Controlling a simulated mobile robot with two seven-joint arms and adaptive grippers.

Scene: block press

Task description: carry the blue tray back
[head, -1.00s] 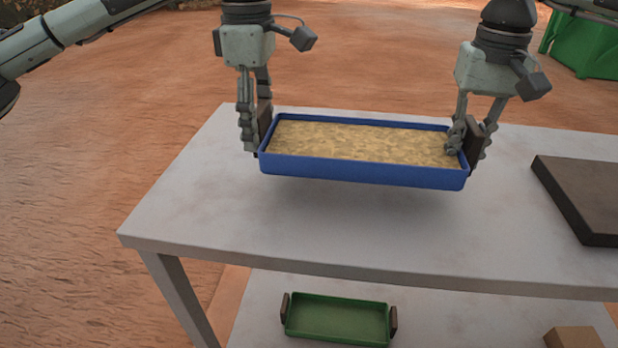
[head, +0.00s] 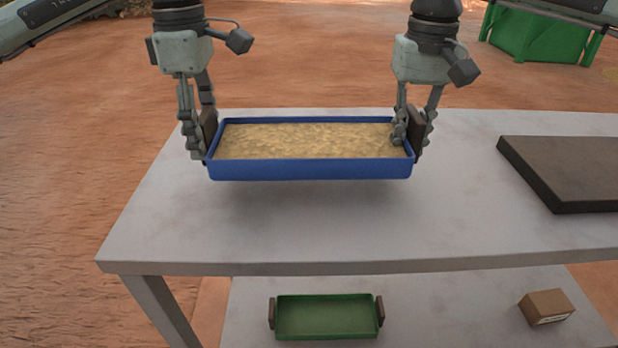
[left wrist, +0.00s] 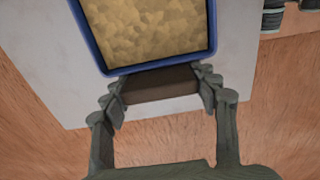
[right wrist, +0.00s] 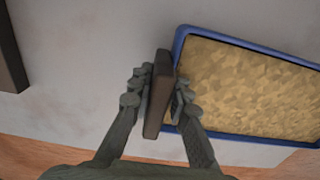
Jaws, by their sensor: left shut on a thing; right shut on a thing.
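The blue tray (head: 310,169) is filled with a tan, grainy material and hangs level above the grey table, with its shadow below it. It has a dark handle at each short end. My left gripper (head: 200,140) is shut on the left handle, which shows between its fingers in the left wrist view (left wrist: 160,88). My right gripper (head: 410,138) is shut on the right handle, which also shows between its fingers in the right wrist view (right wrist: 158,95). The tray's underside is hidden.
The grey table (head: 180,235) is clear under the tray. A dark flat slab (head: 565,170) lies on its right side. On a lower shelf are an empty green tray (head: 327,317) with dark handles and a small cardboard box (head: 547,307). A green container (head: 540,35) stands behind on the ground.

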